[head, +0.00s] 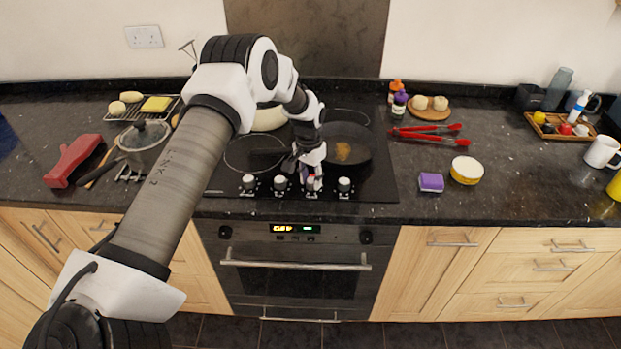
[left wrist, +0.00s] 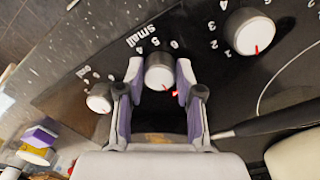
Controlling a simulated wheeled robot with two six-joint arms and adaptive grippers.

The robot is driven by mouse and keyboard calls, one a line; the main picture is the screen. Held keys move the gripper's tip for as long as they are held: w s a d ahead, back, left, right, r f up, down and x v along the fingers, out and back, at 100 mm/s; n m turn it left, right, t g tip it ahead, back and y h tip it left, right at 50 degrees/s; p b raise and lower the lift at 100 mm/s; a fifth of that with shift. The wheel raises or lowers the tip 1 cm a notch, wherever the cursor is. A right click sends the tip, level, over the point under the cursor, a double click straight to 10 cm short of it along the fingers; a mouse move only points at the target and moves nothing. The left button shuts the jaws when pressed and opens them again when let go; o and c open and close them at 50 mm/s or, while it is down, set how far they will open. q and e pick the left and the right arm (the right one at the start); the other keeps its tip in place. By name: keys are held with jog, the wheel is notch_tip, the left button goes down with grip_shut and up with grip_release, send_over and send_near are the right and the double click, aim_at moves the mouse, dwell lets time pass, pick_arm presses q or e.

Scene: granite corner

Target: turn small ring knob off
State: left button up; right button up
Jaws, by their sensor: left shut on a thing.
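The small ring knob is the round knob with a white face (left wrist: 158,77) in the middle of the left wrist view, with the printed word "small" beside it. A red mark shows at the lower edge of its face, and a small red light glows next to it. My left gripper (left wrist: 159,82) has one purple-padded finger on each side of this knob and is shut on it. In the head view my left gripper (head: 312,181) reaches down to the third knob from the left on the hob's front strip and mostly hides it. My right gripper is not in view.
Neighbouring knobs (head: 280,183) and (head: 344,185) stand close on both sides. A frying pan (head: 357,139) with food sits on the black hob just behind the gripper, its handle near the fingers. Red tongs (head: 425,128) and a purple sponge (head: 431,182) lie right of the hob.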

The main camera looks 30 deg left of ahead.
aim_at(310, 179)
pick_arm(q)
jog(key=shift+f, duration=0.1)
jog(key=o, duration=0.9)
jog(key=shift+o, duration=1.3)
jog(key=shift+w, duration=0.15)
notch_tip(310, 179, up, 12)
jog(key=shift+a, duration=0.25)
jog(key=shift+f, duration=0.1)
